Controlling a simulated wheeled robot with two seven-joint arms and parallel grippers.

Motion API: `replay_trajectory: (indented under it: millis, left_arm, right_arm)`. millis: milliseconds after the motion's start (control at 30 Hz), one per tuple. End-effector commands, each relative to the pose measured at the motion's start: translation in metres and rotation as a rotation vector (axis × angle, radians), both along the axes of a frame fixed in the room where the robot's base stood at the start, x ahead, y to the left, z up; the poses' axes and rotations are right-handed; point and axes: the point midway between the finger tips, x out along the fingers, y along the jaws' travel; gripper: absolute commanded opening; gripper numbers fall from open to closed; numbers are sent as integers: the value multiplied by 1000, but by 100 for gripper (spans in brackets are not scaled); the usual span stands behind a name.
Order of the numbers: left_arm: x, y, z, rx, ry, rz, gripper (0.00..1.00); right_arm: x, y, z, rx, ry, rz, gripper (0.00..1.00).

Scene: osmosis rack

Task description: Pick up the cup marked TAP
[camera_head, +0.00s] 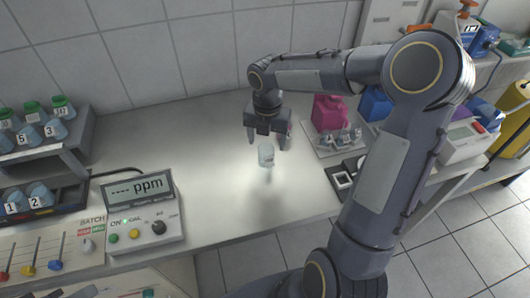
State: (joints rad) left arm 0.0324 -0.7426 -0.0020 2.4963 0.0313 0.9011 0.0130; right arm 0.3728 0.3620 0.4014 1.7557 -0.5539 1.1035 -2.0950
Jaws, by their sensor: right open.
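A small pale, translucent cup (265,155) stands on the light bench top near the middle of the head view. Any marking on it is too small to read. My right gripper (268,140) is above and around the cup's upper part, with one finger on each side. The fingers are spread, and I cannot tell whether either touches the cup. My left gripper is not in view.
A ppm meter (140,212) and a rack (45,150) of numbered bottles stand at the left. A clear tray (335,142) with small glassware and a magenta container (329,110) are to the right. The bench between meter and cup is clear.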

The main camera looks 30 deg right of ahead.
Motion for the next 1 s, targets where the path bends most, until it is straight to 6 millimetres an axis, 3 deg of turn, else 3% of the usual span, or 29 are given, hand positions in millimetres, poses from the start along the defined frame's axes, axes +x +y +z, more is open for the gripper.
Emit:
replay_trajectory:
  millis: [167, 700, 1000]
  left_arm:
    - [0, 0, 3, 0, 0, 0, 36]
    - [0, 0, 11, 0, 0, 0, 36]
    - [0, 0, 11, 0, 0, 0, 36]
  right_arm:
    - [10, -2, -15, -1, 18, 122, 67]
    - [12, -3, -83, 0, 19, 124, 67]
    - [13, -3, -86, -1, 15, 123, 66]
